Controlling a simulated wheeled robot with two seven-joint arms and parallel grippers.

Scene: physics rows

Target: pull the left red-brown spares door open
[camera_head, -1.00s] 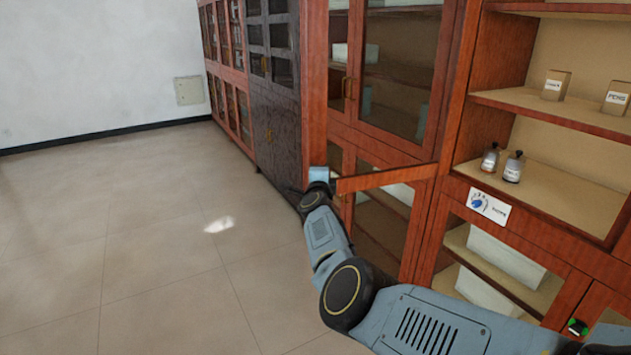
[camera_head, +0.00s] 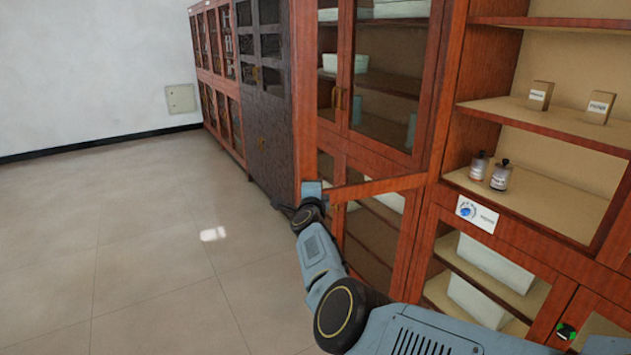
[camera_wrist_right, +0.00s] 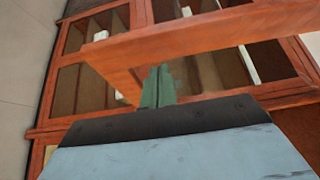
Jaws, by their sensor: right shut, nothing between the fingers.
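The red-brown spares door (camera_head: 375,188) stands swung out from the lower cabinet front, its top rail running from the hinge side at right to its free end at left. It also crosses the upper part of the right wrist view (camera_wrist_right: 210,38). My right gripper (camera_wrist_right: 158,88) has its green fingers together and empty, close to the door's frame. Whether they touch it I cannot tell. My left gripper is not in view.
Open shelves at right hold small boxes (camera_head: 540,95) and bottles (camera_head: 499,175). A white label (camera_head: 477,214) is on the frame below them. Closed glass doors (camera_head: 390,80) rise above the open door. A dark cabinet (camera_head: 268,130) stands beyond. The tiled floor (camera_head: 120,240) at left is clear.

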